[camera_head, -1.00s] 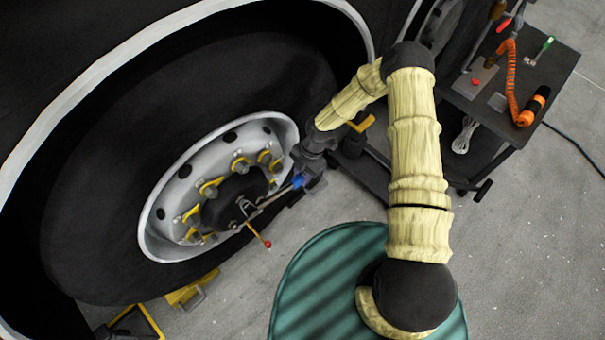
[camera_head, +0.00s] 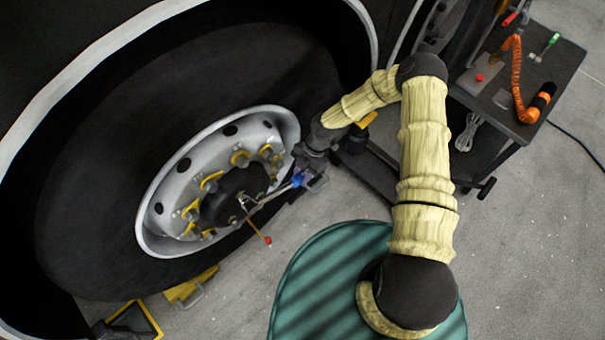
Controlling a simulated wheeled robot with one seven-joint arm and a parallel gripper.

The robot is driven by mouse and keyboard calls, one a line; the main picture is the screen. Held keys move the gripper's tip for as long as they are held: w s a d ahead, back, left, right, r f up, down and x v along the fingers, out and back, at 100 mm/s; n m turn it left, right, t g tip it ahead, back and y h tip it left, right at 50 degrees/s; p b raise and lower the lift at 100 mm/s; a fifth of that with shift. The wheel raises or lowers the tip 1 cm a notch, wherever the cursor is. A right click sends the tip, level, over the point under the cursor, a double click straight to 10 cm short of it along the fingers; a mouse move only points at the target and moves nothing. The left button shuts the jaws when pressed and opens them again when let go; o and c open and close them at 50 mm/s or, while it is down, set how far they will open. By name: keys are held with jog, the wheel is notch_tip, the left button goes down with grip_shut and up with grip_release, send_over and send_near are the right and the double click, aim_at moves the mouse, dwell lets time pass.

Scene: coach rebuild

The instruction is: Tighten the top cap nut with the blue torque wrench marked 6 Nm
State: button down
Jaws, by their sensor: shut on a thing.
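The blue torque wrench (camera_head: 298,181) has a blue grip and a silver shaft that reaches left to the wheel hub (camera_head: 222,206). My gripper (camera_head: 306,177) is shut on the wrench at its blue end, right of the rim. The wrench head meets a small metal fitting (camera_head: 243,199) at the hub's front; whether it sits on the cap nut is too small to tell. A thin rod with a red ball end (camera_head: 267,240) slants down right from the same place. The 6 Nm mark is not readable.
The wheel's tyre (camera_head: 90,190) and silver rim (camera_head: 160,192), with yellow-marked nuts, fill the left. Yellow chocks (camera_head: 192,287) lie on the floor below. A dark tool cart (camera_head: 560,75) with an orange coiled cord (camera_head: 516,85) stands upper right.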

jog(key=shift+s+f, duration=0.1)
jog(key=shift+f, duration=0.1)
jog(key=shift+s+a+f+g+y+b, duration=0.15)
jog(key=shift+s+f+g+y+b, duration=0.1)
jog(key=shift+f+b, duration=0.25)
jog(key=shift+s+a+f+g+y+b, duration=0.15)
jog(key=shift+f+g+b, duration=0.15)
jog(key=shift+b, duration=0.3)
jog(key=shift+f, duration=0.1)
